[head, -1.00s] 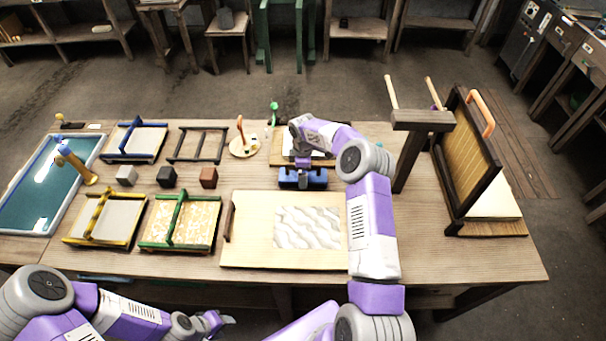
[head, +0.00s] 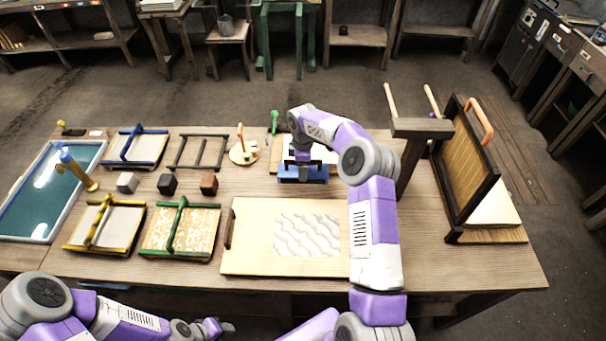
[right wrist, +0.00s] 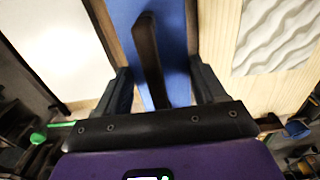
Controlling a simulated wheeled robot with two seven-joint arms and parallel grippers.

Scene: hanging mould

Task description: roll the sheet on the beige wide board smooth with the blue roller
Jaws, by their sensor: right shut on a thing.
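The beige wide board (head: 250,240) lies flat at the front middle of the table. On it lies a pale, wavy, rippled sheet (head: 307,235), which also shows at the upper right of the right wrist view (right wrist: 278,35). My right gripper (head: 302,158) is behind the board, shut on the blue roller (head: 302,174). In the right wrist view the roller's blue body (right wrist: 178,60) and dark handle (right wrist: 148,58) lie between the fingers. My left gripper (head: 218,326) is low at the front, away from the board; its jaw state is unclear.
Framed screens (head: 180,230) and a blue-green tray (head: 42,195) fill the left. A dark wooden post (head: 410,165) and an upright mould frame (head: 468,170) stand at the right. A pale board or tray lies under the roller.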

